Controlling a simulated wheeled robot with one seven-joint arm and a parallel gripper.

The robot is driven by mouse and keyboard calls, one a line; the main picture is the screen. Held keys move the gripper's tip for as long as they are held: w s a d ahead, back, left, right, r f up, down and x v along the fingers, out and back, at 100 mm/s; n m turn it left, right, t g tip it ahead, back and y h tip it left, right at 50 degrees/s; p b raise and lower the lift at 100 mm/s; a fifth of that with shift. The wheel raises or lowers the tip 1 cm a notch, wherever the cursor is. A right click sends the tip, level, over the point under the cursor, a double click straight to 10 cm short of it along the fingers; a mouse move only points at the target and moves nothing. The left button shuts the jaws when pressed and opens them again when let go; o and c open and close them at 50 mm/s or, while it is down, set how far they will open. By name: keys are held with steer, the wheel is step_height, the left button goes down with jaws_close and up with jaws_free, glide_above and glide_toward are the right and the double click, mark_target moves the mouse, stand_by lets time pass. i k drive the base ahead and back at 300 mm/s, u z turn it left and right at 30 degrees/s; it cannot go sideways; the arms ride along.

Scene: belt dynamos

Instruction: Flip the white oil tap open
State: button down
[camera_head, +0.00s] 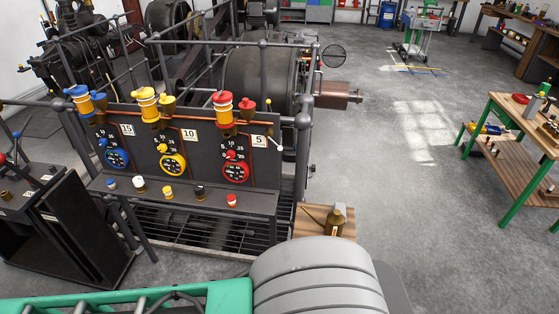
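A dark panel (198,128) on a railed machine carries blue, yellow and red cylinders with brass cups beside them, and matching round dials. At its right end is a small lever with a white ball tip (280,147), pointing down and to the right; it may be the white oil tap. A white knob (138,182) also sits on the ledge below, among blue, yellow, dark and red ones. I cannot tell from here whether the tap is open or closed. My gripper is not in view.
Grey posts and rails surround the panel. A brass oil can (337,219) stands on a wooden board right of it. A dark cabinet (75,215) with levers is at left. A green-legged workbench (510,140) is at right. The floor between is clear.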

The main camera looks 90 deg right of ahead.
mark_target(280, 148)
steer(key=z, duration=0.9)
steer(key=i, duration=0.85)
steer(key=z, duration=1)
